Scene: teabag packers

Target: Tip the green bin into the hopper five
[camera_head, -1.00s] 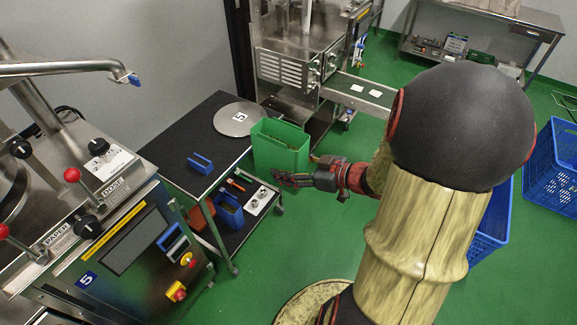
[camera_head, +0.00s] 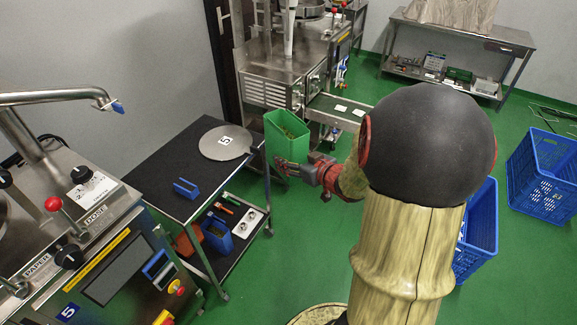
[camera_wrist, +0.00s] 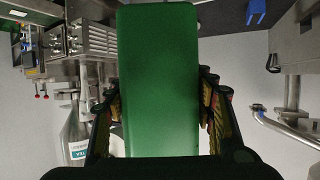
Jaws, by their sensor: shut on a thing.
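The green bin (camera_head: 284,140) is held in the air beside the cart's right end, its open top up and leaning slightly left in the head view. My gripper (camera_head: 281,169) is shut on the bin's lower part. In the wrist view, the bin (camera_wrist: 160,70) fills the middle, with one finger at each side. The machine marked 5 (camera_head: 95,255) stands at the left of the head view; its hopper is mostly cut off at the left edge.
A black-topped cart (camera_head: 150,165) stands between the bin and machine 5. It carries a round lid marked 5 (camera_head: 212,150) and a blue scoop-like piece (camera_head: 186,187). Another steel machine (camera_head: 270,90) stands behind the bin. Blue crates (camera_head: 543,170) lie right; green floor is open there.

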